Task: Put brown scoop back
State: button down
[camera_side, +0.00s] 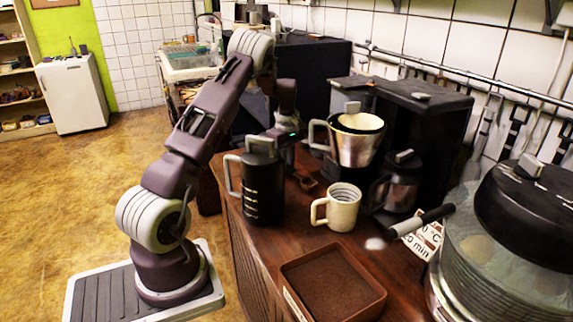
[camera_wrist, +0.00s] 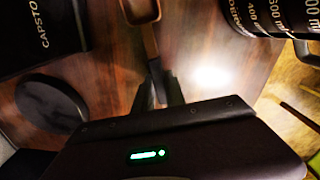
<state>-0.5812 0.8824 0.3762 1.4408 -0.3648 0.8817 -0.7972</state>
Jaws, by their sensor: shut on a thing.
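The brown scoop (camera_wrist: 151,42) shows at the top middle of the wrist view, its bowl at the picture's top edge and its handle running down to my fingers. My gripper (camera_wrist: 158,88) is shut on the end of this handle. In the side view the scoop (camera_side: 308,183) is small, low over the wooden counter, between the black canister and the white mug. I cannot tell whether it touches the counter. In the side view my fingers are mostly hidden behind the black canister.
The black canister (camera_side: 263,187) with marks stands close to my gripper; its marked side (camera_wrist: 262,18) is at the wrist view's upper right. A white mug (camera_side: 342,207), a steel dripper (camera_side: 355,145), a dark jug (camera_side: 400,185) and a brown tray (camera_side: 290,275) are nearby. A dark disc (camera_wrist: 52,103) lies left.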

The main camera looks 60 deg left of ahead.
jog(key=shift+f, duration=0.45)
dwell(0.3)
jog(key=c, duration=1.3)
grip_release()
